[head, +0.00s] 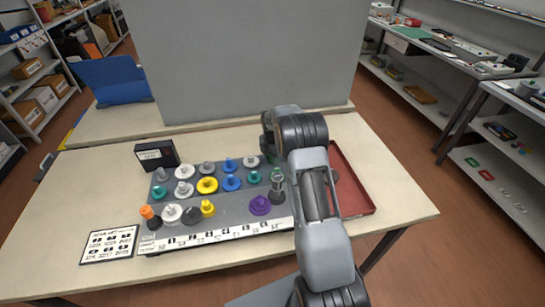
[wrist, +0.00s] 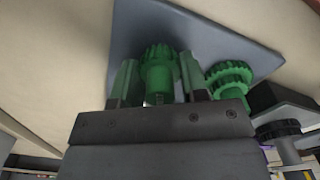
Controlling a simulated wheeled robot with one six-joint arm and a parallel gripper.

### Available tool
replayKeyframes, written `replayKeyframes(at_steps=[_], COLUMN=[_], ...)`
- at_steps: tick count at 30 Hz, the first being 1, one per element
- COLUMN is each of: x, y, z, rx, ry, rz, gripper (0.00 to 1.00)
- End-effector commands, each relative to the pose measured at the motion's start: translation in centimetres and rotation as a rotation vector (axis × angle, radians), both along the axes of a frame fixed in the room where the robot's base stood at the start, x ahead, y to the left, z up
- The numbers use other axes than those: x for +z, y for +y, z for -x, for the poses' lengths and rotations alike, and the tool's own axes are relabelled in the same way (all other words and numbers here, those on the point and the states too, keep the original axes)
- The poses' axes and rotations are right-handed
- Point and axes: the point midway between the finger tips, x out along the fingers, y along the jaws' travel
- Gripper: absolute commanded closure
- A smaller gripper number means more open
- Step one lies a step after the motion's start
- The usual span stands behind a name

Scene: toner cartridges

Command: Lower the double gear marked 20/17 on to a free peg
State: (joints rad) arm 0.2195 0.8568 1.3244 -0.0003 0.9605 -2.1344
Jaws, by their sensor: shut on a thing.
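My gripper (wrist: 158,72) is shut on a green toothed gear (wrist: 157,62) in the wrist view, one finger on each side. No 20/17 marking is readable on it. In the head view my arm reaches over the back right of the grey peg board (head: 232,212), and its wrist largely hides the gripper and the held gear. A second green gear (wrist: 229,76) is right of the fingers in the wrist view, apart from the held one. I cannot tell which peg is free, or whether the held gear touches one.
A red tray (head: 358,207) lies right of the board. A black box (head: 156,154) stands behind its left end; a printed card (head: 108,244) lies left.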

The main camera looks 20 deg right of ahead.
Motion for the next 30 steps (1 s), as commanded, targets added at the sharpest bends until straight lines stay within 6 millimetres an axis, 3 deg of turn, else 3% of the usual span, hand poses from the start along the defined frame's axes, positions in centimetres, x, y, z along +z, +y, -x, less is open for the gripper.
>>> replayKeyframes(at_steps=[7,8,16,25,30], x=[0.0,0.0,0.0,0.3,2.3], y=[0.0,0.0,0.0,0.0,0.0], z=[0.0,0.0,0.0,0.0,-0.1], rx=[0.000,0.000,0.000,0.000,0.000], ry=[0.000,0.000,0.000,-0.001,-0.004], rz=[0.000,0.000,0.000,0.001,0.001], gripper=[0.82,0.57,0.31,0.30,0.30])
